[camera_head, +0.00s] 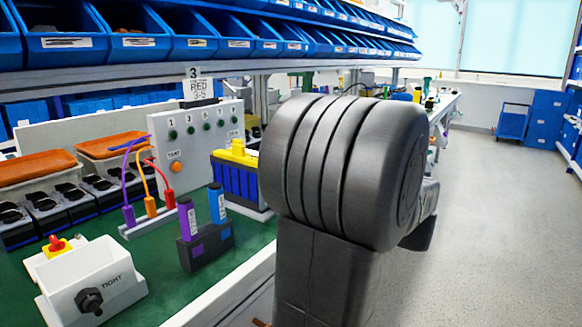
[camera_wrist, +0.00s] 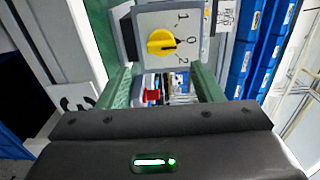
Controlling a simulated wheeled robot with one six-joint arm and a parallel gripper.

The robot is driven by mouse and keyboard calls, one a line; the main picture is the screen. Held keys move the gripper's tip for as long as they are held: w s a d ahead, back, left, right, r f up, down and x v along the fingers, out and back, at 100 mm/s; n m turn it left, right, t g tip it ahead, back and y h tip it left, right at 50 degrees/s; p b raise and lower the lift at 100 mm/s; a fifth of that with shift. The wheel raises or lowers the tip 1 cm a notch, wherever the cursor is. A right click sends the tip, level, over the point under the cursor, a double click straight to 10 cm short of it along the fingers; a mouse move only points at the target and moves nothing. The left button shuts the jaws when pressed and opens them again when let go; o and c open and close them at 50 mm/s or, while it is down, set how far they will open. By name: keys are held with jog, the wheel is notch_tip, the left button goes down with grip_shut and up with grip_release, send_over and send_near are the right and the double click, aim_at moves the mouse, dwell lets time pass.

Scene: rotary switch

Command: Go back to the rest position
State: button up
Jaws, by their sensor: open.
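A rotary switch with a yellow knob (camera_wrist: 161,42) shows at the top of the wrist view. It sits on a light grey plate marked 1, 0 and 2, and the knob's pointer appears to face the 0. My gripper (camera_wrist: 160,140) shows as a dark body with a green light along the bottom of that view. It is open, nothing shows held, and it is apart from the knob.
A white box with a black TIGHT knob (camera_head: 90,301) stands at the bench's near left. Purple and blue cylinders stand in a dark holder (camera_head: 208,245). A grey test panel (camera_head: 202,128) and blue bins (camera_head: 128,44) are behind. The floor (camera_head: 500,220) at right is clear.

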jog(key=b+x, duration=0.1)
jog(key=x, duration=0.6)
jog(key=shift+w+a+r+b, duration=0.1)
jog(key=shift+w+a+b, duration=0.1)
jog(key=shift+b, duration=0.1)
jog(key=shift+s, duration=0.1)
